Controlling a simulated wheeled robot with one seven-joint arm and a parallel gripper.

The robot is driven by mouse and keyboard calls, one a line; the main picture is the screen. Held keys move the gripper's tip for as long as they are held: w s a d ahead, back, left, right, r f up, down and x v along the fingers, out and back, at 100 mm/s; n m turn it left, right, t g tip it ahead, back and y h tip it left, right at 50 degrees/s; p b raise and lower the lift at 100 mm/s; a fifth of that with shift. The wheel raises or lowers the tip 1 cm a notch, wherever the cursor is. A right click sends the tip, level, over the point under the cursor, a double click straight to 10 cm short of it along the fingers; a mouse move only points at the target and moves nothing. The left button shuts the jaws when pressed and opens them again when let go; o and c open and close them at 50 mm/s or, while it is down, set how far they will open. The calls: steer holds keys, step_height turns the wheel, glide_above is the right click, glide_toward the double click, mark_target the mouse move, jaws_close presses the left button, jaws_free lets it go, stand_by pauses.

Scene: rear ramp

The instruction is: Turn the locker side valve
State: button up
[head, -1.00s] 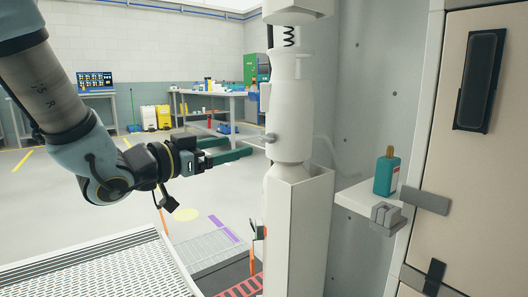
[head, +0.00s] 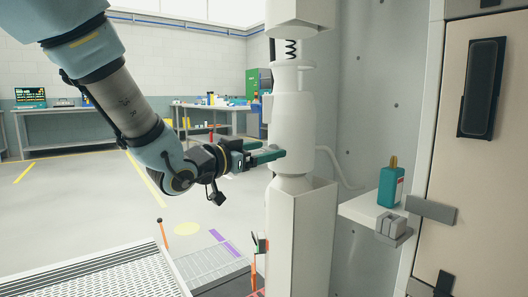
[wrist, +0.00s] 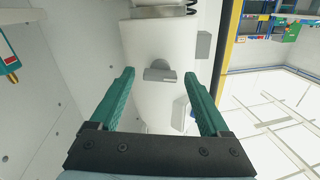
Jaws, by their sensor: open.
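The valve appears as a small grey knob (wrist: 160,75) with a flat bar lying crosswise on the white cylinder (head: 292,118). In the wrist view it lies between the two green fingertips, with a gap on each side. My gripper (head: 272,150) is open and empty, pointing right at the cylinder's left side. In the head view the fingers overlap the cylinder's edge and hide the knob. I cannot tell how much depth remains between the fingertips and the knob.
A white square post (head: 299,235) stands below the cylinder. Right of it, a white shelf (head: 358,212) holds a teal bottle (head: 391,187), beside a beige locker door (head: 465,170). A metal grating ramp (head: 100,275) lies at the lower left. Open floor lies behind my arm.

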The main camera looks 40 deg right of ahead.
jaws_close()
stand_by(0.6)
